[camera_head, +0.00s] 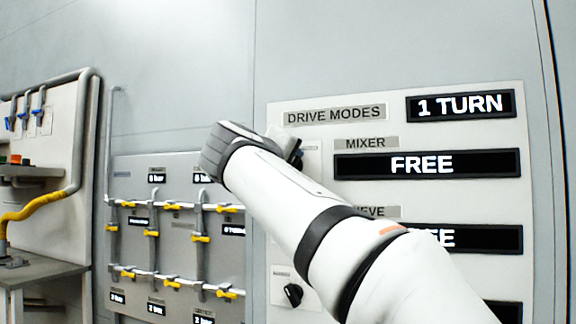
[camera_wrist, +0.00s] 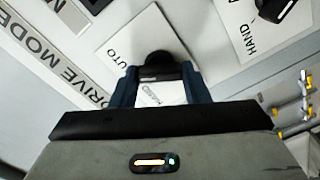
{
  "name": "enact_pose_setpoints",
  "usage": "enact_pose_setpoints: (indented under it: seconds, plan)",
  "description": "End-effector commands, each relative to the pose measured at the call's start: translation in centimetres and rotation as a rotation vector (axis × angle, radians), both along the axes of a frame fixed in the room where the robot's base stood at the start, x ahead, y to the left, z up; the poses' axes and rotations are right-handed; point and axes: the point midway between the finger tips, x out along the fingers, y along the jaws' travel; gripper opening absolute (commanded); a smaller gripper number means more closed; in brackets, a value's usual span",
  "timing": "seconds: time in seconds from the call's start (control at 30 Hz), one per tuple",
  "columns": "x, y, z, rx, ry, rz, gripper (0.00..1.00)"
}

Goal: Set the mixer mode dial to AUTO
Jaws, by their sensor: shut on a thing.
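The mixer mode dial (camera_wrist: 157,62) is a dark knob on a white plate (camera_wrist: 118,38) in the wrist view. My gripper (camera_wrist: 160,73) is shut on it, with one blue-grey finger on each side. The printed word AUTO (camera_wrist: 118,62) shows to the left of the knob, and other small lettering lies between the fingers. The knob's pointer cannot be made out. In the head view the mixer display (camera_head: 427,164) reads FREE, under the MIXER label (camera_head: 365,143).
Another black dial (camera_head: 293,294) sits lower on the DRIVE MODES panel; a second display below the mixer one is partly covered by my arm. A top display (camera_head: 460,105) reads 1 TURN. Left of the panel is a board of pipes with yellow valves (camera_head: 200,239).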

Motion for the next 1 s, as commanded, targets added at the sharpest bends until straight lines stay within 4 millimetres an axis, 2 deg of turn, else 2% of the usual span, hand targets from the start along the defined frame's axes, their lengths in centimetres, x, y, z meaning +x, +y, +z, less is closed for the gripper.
enact_pose_setpoints:
  seconds: [0.03, 0.07, 0.3, 0.53, 0.63, 1.0]
  plan:
    - [0.0, 0.0, -0.1, 0.002, 0.002, -0.001, 0.19]
    - [0.0, 0.0, -0.2, 0.002, 0.002, -0.001, 0.44]
    - [0.0, 0.0, -0.1, 0.000, 0.001, 0.000, 0.64]
    - [-0.1, 0.0, 0.0, 0.000, 0.001, 0.001, 0.64]
    - [-0.7, 0.3, -0.1, -0.001, 0.001, 0.001, 0.64]
    - [-6.2, 2.4, -0.1, -0.001, 0.001, 0.004, 0.64]
